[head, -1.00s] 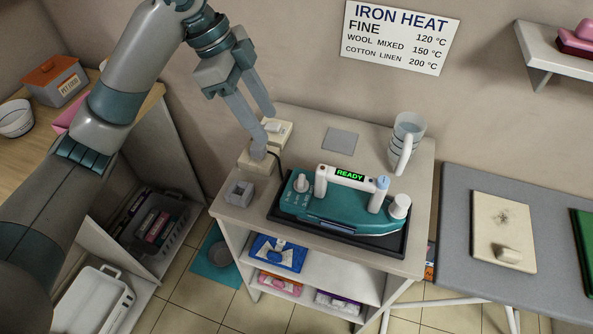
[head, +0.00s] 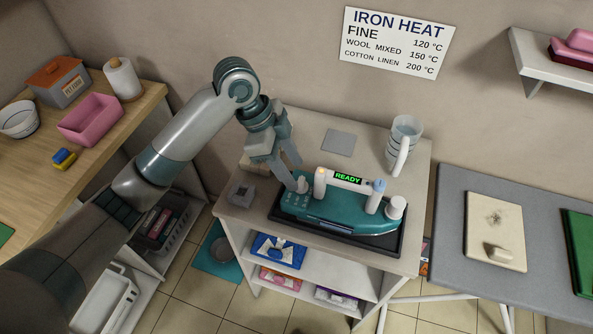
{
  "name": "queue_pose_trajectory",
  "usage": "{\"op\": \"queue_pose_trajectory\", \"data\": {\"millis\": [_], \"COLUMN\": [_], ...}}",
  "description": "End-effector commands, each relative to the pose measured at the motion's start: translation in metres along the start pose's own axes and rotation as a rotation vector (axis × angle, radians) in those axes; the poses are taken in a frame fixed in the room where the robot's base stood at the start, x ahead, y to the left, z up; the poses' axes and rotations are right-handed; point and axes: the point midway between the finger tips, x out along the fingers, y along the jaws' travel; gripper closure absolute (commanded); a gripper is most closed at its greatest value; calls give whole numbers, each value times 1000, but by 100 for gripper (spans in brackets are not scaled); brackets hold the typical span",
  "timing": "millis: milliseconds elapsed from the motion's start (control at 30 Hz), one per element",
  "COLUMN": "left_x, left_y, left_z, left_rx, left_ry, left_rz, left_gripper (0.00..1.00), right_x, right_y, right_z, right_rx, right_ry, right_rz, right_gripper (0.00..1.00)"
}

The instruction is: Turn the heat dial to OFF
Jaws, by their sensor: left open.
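The teal iron (head: 335,212) lies on a black tray on the small white stand, with a green READY display (head: 348,179) on its white handle. The heat dial (head: 302,186) is a small pale knob at the iron's left end, beside tiny printed marks too small to read. My left gripper (head: 294,175) is open, pointing down, with its fingertips right at the dial, one on its near left side and one behind it. I cannot tell whether they touch it. The fingers partly cover the dial, and its setting cannot be read. My right gripper is not in view.
A clear jug (head: 404,143) stands behind the iron, and a grey square pad (head: 339,142) lies at the back. A small grey block (head: 241,194) sits at the stand's left edge. The ironing board (head: 451,230) is to the right. A wall sign (head: 398,43) lists iron heats.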

Motion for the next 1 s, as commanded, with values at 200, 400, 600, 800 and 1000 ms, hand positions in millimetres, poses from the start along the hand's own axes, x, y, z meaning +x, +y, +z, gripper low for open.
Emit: {"op": "queue_pose_trajectory", "data": {"millis": [200, 400, 600, 800, 1000], "left_x": [24, 32, 32, 32, 32], "left_y": [0, 0, 0, 0, 0], "left_z": [-1, 0, 0, 0, 0], "left_rx": [0, 1, 1, 1, -2], "left_ry": [1, 0, 0, 0, 0], "left_rz": [1, 1, 0, 0, -1], "left_gripper": [55, 55, 55, 90, 96], "right_x": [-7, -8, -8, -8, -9], "right_y": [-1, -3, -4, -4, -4], "right_z": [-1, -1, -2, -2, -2], "right_rx": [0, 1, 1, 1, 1], "right_ry": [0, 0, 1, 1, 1], "right_rz": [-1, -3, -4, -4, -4], "right_gripper": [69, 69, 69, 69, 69]}}
